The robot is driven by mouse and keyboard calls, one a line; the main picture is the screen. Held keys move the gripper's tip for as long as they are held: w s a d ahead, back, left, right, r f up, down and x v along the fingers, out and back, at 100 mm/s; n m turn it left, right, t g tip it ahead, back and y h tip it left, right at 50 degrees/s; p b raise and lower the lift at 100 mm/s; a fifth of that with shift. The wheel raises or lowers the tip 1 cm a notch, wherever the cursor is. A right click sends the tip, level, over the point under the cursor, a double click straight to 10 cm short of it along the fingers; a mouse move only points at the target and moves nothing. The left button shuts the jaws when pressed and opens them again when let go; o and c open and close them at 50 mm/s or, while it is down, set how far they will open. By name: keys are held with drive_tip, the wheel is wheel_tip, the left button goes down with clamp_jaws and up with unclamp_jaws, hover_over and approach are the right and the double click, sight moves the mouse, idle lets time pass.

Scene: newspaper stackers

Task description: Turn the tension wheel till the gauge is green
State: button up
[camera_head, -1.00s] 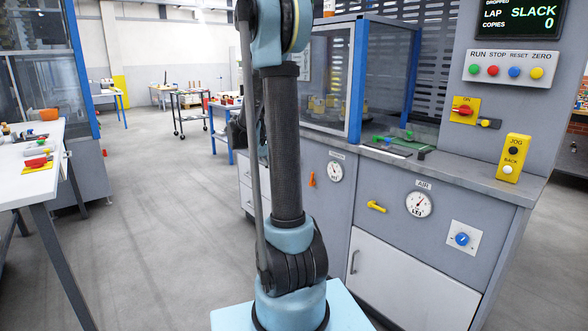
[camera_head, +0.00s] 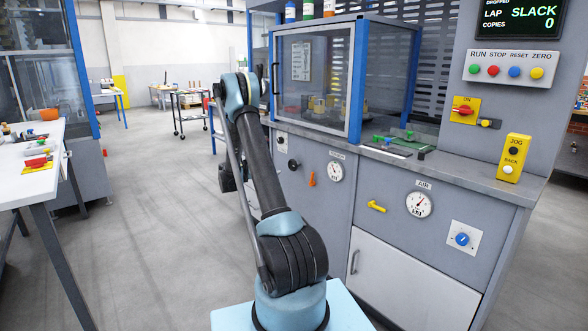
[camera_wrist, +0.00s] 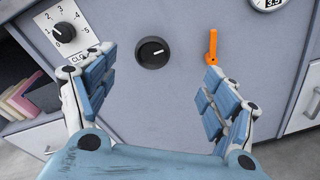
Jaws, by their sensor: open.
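A round black knob (camera_wrist: 152,52) with a pale pointer mark is on the grey cabinet front, and it also shows in the head view (camera_head: 293,163). It looks like the tension wheel, but I read no label on it. A white-faced gauge (camera_head: 335,172) sits to its right; its needle and colours are too small to read. Part of that gauge also shows at the top of the wrist view (camera_wrist: 268,3). My gripper (camera_wrist: 158,66) is open and empty, its blue-padded fingers spread either side of the knob, apart from it. The head view hides most of my gripper.
An orange lever (camera_wrist: 211,47) is right of the knob, near my right finger. A numbered dial plate (camera_wrist: 62,32) is at upper left, near my left finger. A screen (camera_head: 520,18) reads SLACK. An AIR gauge (camera_head: 419,204) and yellow handle (camera_head: 376,206) are farther right.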

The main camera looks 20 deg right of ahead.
drive_tip(key=n+h, duration=0.1)
approach(291, 166)
drive_tip(key=shift+t, duration=0.4)
drive_tip(key=x, duration=1.2)
drive_tip(key=shift+s+d, duration=0.1)
drive_tip(key=shift+d, duration=0.25)
drive_tip(key=c, duration=1.1)
